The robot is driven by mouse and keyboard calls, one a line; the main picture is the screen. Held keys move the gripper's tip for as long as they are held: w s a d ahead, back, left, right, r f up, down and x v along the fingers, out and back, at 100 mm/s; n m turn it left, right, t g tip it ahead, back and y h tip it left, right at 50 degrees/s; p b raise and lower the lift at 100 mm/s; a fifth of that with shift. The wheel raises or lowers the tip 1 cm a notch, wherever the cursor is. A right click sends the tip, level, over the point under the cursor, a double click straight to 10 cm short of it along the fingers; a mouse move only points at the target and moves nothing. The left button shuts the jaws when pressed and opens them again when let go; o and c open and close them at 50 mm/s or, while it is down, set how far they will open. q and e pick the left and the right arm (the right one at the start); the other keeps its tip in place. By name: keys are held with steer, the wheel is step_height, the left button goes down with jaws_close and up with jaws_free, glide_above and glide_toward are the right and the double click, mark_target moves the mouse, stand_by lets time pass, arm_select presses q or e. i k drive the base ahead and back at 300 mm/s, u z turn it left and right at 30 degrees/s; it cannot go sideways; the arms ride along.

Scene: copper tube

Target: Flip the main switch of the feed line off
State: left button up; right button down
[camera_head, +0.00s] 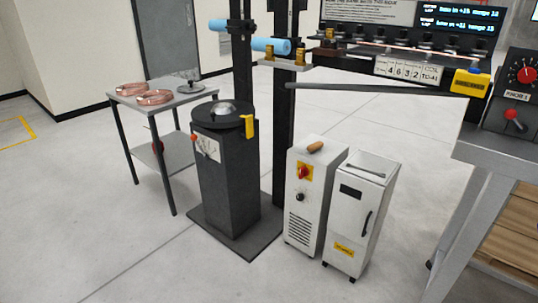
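No label reading "main switch" is legible, so I cannot tell for sure which control it is. A red rotary switch on a yellow plate (303,173) is on the front of a white cabinet (301,215) right of the centre. A black knob (299,197) sits below it. A dark control box (521,90) at the right edge has a red dial (526,74) and a red-tipped lever (514,115). The on or off position of these controls is too small to read. Neither of my grippers is in view.
A black pedestal (226,180) with a gauge stands on a floor plate, left of the cabinet. A second white cabinet (357,215) stands close on its right. A small table (185,96) holds copper coils (154,97). A grey bench (490,150) is at right. The front floor is clear.

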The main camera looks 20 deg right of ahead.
mark_target(304, 171)
steer(key=z, duration=0.45)
steer(key=i, duration=1.5)
steer(key=z, duration=0.45)
steer(key=i, duration=0.5)
steer(key=z, duration=0.05)
